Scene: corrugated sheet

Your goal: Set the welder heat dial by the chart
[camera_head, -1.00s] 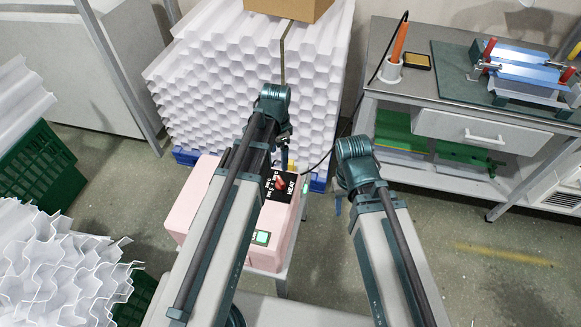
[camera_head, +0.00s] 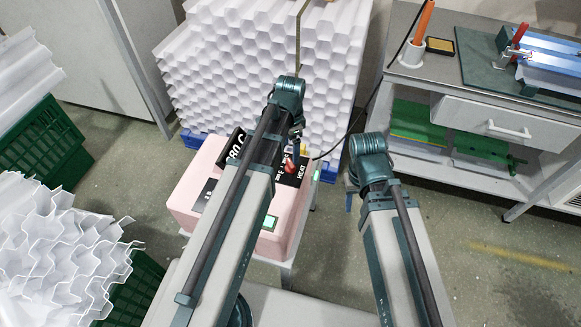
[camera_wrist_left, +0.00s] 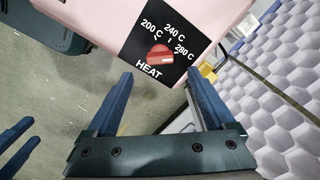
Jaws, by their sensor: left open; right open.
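The pink welder (camera_head: 190,200) stands on a small table, with a black heat panel (camera_head: 301,176) on top at its right. Its red dial (camera_head: 290,166) is partly behind my left gripper (camera_head: 297,145). In the left wrist view the red dial (camera_wrist_left: 160,55) sits below the marks 200 C, 240 C and 280 C; its exact setting is unclear. My left gripper (camera_wrist_left: 160,78) is open and empty, its fingertips short of the dial. A black sign ending in "80 C" (camera_head: 237,144) is partly hidden by my left arm. My right gripper (camera_wrist_left: 17,143) is open at the left wrist view's edge.
White corrugated stacks (camera_head: 240,75) stand behind the welder. A green crate (camera_head: 40,150) and loose white sheets (camera_head: 60,260) are at left. A workbench (camera_head: 400,75) with a drawer is at right. The floor (camera_head: 500,280) at lower right is clear.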

